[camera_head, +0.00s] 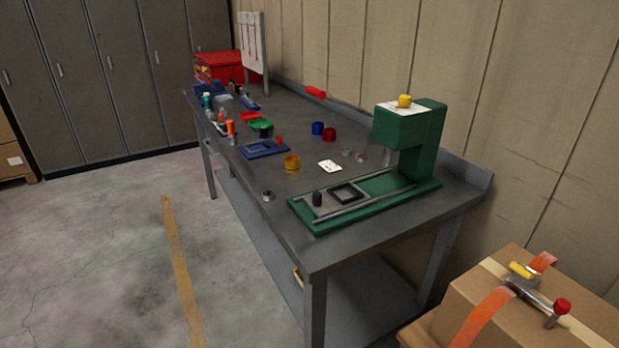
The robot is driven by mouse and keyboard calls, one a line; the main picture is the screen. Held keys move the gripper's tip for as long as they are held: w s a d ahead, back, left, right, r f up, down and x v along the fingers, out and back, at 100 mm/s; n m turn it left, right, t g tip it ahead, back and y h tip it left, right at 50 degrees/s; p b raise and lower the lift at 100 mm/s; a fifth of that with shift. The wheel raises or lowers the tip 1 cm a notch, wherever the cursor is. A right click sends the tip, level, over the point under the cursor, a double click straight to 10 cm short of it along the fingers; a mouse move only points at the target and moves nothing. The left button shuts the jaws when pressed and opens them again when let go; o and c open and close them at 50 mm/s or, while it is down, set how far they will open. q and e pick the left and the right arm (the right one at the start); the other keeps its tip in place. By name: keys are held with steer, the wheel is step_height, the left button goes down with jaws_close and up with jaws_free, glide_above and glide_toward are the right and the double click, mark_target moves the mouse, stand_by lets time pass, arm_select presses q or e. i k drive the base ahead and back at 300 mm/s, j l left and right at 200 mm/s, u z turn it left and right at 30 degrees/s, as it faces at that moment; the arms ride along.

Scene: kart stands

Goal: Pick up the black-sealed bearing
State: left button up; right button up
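Neither of my grippers is in view. A small grey ring with a dark centre (268,196), which looks like a bearing, lies on the grey workbench (330,247) near its front edge, left of the green press. Two more small round pieces lie behind the press base: a greyish one (347,152) and a reddish-grey one (361,157). They are too small for me to tell which of these has a black seal.
The green press (407,133) stands at the bench's near end, with a black cylinder (317,199) and black square frame (346,193) on its base. An amber cup (291,163), white card (330,166) and blue tray (265,148) lie nearby. A strapped carton (480,294) stands right; left floor is clear.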

mark_target(268, 195)
steer(key=z, duration=1)
steer(key=j+z, duration=0.45)
steer(key=z, duration=0.2)
steer(key=j+z, duration=0.35)
steer(key=k+j+z, duration=0.1)
steer(key=j+z, duration=0.2)
steer(key=k+j+z, duration=0.15)
steer(key=j+z, duration=0.15)
steer(key=k+j+z, duration=0.2)
steer(key=j, duration=0.2)
steer(key=k+j+z, duration=0.15)
steer(key=j, duration=0.25)
steer(key=k+j+z, duration=0.1)
steer(key=k+j, duration=0.55)
